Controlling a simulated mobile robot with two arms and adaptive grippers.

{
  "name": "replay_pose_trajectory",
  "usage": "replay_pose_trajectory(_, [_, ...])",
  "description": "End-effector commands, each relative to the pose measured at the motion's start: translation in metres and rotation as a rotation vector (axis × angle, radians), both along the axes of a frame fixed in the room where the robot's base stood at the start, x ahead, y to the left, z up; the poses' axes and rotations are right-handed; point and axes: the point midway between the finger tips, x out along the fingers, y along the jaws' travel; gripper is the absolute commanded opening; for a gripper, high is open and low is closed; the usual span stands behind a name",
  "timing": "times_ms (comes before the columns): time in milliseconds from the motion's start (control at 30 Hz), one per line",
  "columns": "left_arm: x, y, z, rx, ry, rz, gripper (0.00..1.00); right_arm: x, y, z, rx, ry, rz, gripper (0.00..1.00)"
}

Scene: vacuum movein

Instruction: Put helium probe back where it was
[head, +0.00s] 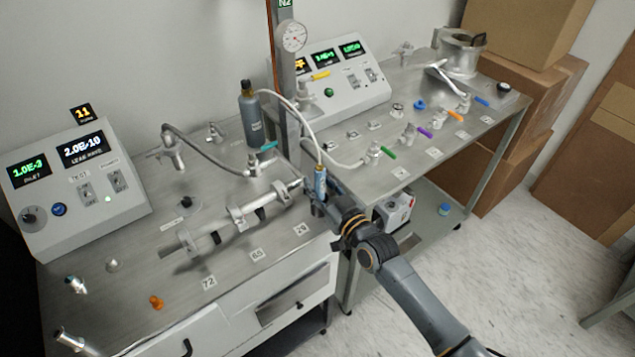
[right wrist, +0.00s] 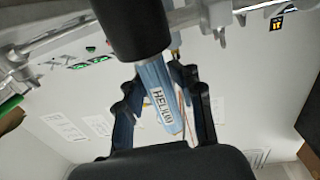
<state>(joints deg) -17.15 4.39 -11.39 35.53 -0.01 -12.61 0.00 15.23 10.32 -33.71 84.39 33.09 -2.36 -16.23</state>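The helium probe (head: 320,184) is a light-blue cylinder standing roughly upright at the right front of the left bench. In the right wrist view its blue body (right wrist: 162,98), marked HELIUM, runs between the fingers, with a thick black end near the top. My right gripper (head: 318,195) reaches in from the lower right; its two fingers close in on both sides of the blue body. The contact is partly hidden. A pale hose runs from the dark gas bottle (head: 250,118) toward the probe. My left gripper is out of view.
A horizontal metal pipe (head: 240,218) on clamps lies just left of my gripper. A grey post with a gauge (head: 293,38) rises behind. The left console (head: 75,180) and right console (head: 340,80) stand at the back. Valves crowd the right bench (head: 455,150).

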Motion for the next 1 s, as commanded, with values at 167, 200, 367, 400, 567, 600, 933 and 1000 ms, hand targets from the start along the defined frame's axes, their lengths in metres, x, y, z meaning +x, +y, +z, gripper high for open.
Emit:
replay_pose_trajectory(167, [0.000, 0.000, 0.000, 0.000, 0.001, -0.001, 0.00, 0.000, 0.000, 0.000, 0.000, 0.000, 0.000, 0.43])
replay_pose_trajectory(200, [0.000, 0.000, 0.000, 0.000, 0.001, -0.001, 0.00, 0.000, 0.000, 0.000, 0.000, 0.000, 0.000, 0.43])
replay_pose_trajectory(367, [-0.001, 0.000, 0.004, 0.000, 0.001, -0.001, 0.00, 0.000, 0.000, 0.004, 0.000, 0.000, 0.000, 0.43])
replay_pose_trajectory(400, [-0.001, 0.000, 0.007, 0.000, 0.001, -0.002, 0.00, 0.000, 0.000, 0.008, 0.001, -0.001, 0.000, 0.43])
replay_pose_trajectory(567, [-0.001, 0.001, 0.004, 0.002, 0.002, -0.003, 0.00, -0.018, -0.012, 0.006, -0.001, 0.001, -0.001, 0.43])
replay_pose_trajectory(600, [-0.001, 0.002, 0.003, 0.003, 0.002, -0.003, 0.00, -0.026, -0.016, 0.006, -0.001, 0.002, 0.000, 0.43])
replay_pose_trajectory(933, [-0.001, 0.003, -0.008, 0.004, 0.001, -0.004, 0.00, -0.084, -0.053, 0.007, -0.002, 0.001, 0.000, 0.43])
replay_pose_trajectory(1000, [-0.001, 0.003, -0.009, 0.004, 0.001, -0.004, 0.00, -0.091, -0.058, 0.008, -0.001, 0.000, -0.001, 0.43])
